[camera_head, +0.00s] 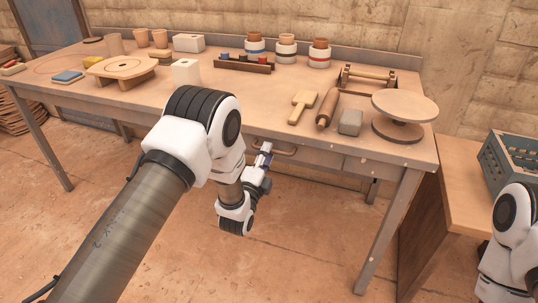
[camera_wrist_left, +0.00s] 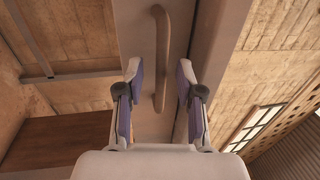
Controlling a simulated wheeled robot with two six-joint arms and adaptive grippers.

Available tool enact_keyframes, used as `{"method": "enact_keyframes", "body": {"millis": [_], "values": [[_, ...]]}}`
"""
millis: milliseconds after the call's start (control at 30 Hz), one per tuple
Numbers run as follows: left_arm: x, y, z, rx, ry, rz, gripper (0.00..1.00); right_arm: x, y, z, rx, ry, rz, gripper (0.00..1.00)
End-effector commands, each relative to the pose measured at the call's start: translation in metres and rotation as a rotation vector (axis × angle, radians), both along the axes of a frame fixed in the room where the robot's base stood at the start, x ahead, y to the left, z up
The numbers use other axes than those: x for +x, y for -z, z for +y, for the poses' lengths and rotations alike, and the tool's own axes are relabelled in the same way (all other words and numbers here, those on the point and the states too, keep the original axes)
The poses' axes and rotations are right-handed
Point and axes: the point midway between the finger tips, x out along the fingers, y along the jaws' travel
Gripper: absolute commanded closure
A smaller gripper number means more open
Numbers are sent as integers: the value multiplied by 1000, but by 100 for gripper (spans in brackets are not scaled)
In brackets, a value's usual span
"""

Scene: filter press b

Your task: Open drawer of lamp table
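The long wooden work table (camera_head: 230,100) has a drawer in its front apron. A curved bar handle (camera_head: 287,151) shows beside my left gripper (camera_head: 265,150), partly hidden by it. In the left wrist view the handle (camera_wrist_left: 161,50) is a rounded tan bar on a pale drawer front (camera_wrist_left: 137,40). My left gripper (camera_wrist_left: 160,92) is open, its two fingers on either side of the handle's near end. Whether a finger touches it I cannot tell. The drawer front looks flush with the apron. My right arm shows at the right edge; its gripper is out of view.
On the table top are a round turntable (camera_head: 404,108), a rolling pin (camera_head: 328,108), a grey block (camera_head: 350,122), a wooden paddle (camera_head: 302,105) and several jars and cups. A blue-grey crate (camera_head: 510,160) sits on a side cabinet at right. The floor before the table is clear.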

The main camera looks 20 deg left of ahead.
Motion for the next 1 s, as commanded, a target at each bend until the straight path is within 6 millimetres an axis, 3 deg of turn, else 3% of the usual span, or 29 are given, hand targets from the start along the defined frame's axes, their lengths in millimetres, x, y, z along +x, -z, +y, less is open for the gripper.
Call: {"method": "enact_keyframes", "body": {"millis": [133,400,500,533,1000], "values": [[19,-2,0,-1,0,0,63,-1,4,0,0,0,2,60],[23,-3,-1,-2,0,3,63,0,4,0,0,0,1,60],[23,-3,-1,-2,0,3,98,0,4,0,0,0,1,60],[23,-3,-1,-2,0,3,100,0,4,0,0,0,0,60],[22,-2,-1,-2,0,5,100,0,4,0,0,0,0,60]]}}
